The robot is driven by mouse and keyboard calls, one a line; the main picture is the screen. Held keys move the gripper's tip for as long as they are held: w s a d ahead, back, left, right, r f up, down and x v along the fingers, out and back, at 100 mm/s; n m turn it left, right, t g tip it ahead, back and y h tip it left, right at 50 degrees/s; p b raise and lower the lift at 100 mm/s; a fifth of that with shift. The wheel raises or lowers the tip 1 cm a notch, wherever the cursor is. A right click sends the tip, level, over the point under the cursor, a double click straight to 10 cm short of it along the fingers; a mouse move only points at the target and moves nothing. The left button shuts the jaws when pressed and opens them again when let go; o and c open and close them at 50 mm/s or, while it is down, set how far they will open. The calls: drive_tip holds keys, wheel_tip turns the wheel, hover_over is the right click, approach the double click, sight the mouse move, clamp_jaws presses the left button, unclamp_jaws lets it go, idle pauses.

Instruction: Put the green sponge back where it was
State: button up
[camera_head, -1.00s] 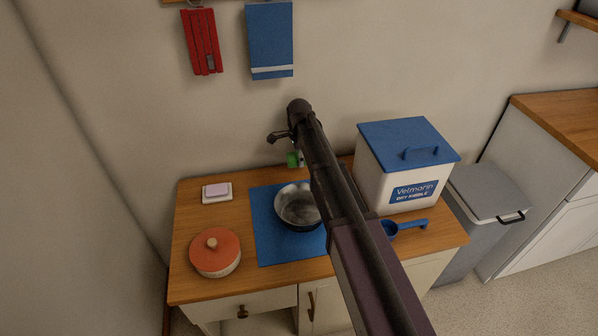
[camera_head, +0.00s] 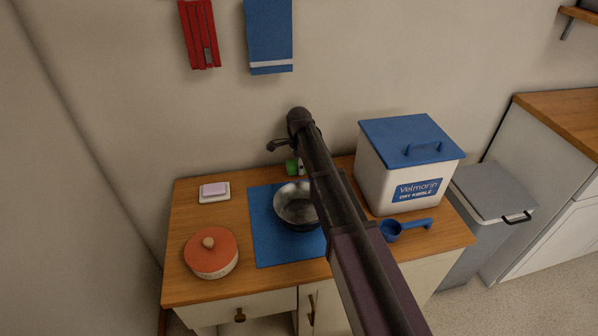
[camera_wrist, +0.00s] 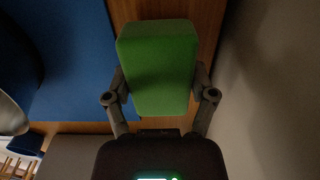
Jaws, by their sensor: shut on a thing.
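The green sponge (camera_head: 291,167) shows in the head view at the back of the counter, just behind the blue mat (camera_head: 262,250), partly hidden by my arm. In the wrist view the sponge (camera_wrist: 158,68) is a green block held between the two fingers of my gripper (camera_wrist: 160,95). My gripper is shut on it. The wooden counter and the blue mat show beyond it, with the wall at the right. I cannot tell whether the sponge touches the counter.
A metal bowl (camera_head: 293,204) stands on the mat. A pink bar on a white dish (camera_head: 214,197), an orange-lidded pot (camera_head: 211,258), a kibble bin (camera_head: 390,180) and a blue scoop (camera_head: 391,231) stand around it.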

drive_tip(key=shift+w+f, duration=0.2)
drive_tip(key=shift+f, duration=0.3)
drive_tip(key=shift+f+b, duration=0.15)
drive_tip(key=shift+b, duration=0.25)
drive_tip(key=o, duration=0.9)
drive_tip(key=shift+r, duration=0.25)
wheel_tip(320, 180, up, 7)
drive_tip(key=p, duration=0.8)
drive_tip(key=shift+r, duration=0.2)
